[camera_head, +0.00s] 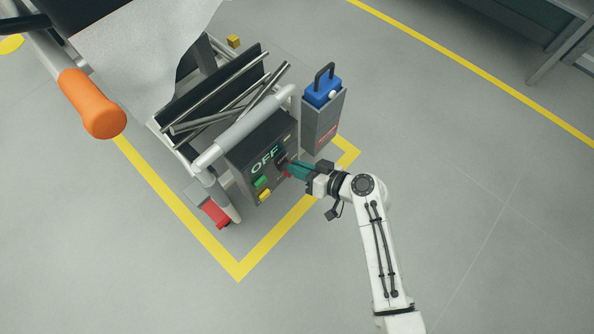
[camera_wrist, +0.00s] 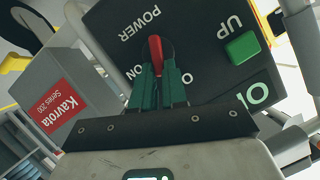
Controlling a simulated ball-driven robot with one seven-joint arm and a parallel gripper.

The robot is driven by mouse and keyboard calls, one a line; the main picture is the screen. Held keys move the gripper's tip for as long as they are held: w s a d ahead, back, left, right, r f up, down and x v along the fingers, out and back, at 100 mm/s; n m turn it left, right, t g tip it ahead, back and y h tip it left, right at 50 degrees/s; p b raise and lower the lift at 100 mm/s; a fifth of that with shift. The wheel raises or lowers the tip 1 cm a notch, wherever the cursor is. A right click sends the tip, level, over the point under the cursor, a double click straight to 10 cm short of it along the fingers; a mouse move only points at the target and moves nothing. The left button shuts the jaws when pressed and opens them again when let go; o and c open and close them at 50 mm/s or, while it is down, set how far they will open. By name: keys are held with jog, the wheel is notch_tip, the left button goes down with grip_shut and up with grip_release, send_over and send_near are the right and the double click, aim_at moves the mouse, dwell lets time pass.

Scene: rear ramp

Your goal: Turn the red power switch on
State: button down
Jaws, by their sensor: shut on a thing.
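The red power switch (camera_wrist: 155,47) sits on a dark control box (camera_head: 240,158), under an upside-down POWER label in the wrist view. An ON mark and a partly covered mark starting with O flank it. Its red handle stands roughly upright in that picture, between the two green fingers of my gripper (camera_wrist: 158,72). My gripper (camera_head: 289,165) is shut on the switch, reaching the box from the right in the head view. There the fingers mostly hide the switch. The box's large lettering reads OFF.
A green UP button (camera_wrist: 242,47) and a yellow button (camera_head: 264,195) are on the same box. A grey holder (camera_head: 319,126) with a blue battery-like block (camera_head: 322,92) stands beside it. A cart handle with an orange grip (camera_head: 92,104) is at left.

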jog(key=f+m+y+b, duration=0.1)
jog(key=m+b, duration=0.1)
jog(key=m, duration=0.1)
jog(key=w+m+g+y+b, duration=0.1)
jog(key=m+y+b, duration=0.1)
jog(key=m, duration=0.1)
jog(key=d+f+m+y+b, duration=0.1)
jog(key=m+y+b, duration=0.1)
jog(key=m, duration=0.2)
jog(key=shift+w+f+g, duration=0.15)
jog(key=shift+f+g, duration=0.15)
dwell(0.6)
jog(key=c, duration=1.2)
grip_release()
jog(key=shift+o, duration=0.2)
jog(key=p+v, duration=0.1)
jog(key=v, duration=1)
jog(key=shift+p, duration=0.35)
